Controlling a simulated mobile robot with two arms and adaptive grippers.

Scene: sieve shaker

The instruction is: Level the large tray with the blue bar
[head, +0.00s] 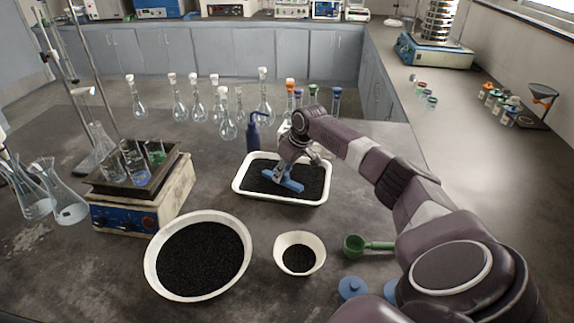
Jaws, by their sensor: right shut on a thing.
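The large white tray (236,188) stands near the middle of the table and holds dark granular material (312,180). My right gripper (288,170) comes in from the right and is shut on the blue bar. The gripper and arm hide part of the tray's far side. I cannot tell how deep the bar sits in the material. My left gripper is not in view.
A large bowl (152,262) and a small bowl (300,240) of dark material stand in front. A green scoop (354,246) lies to the right. A blue bottle (253,138) and several flasks (227,127) stand behind the tray. A hot plate (130,215) is at left.

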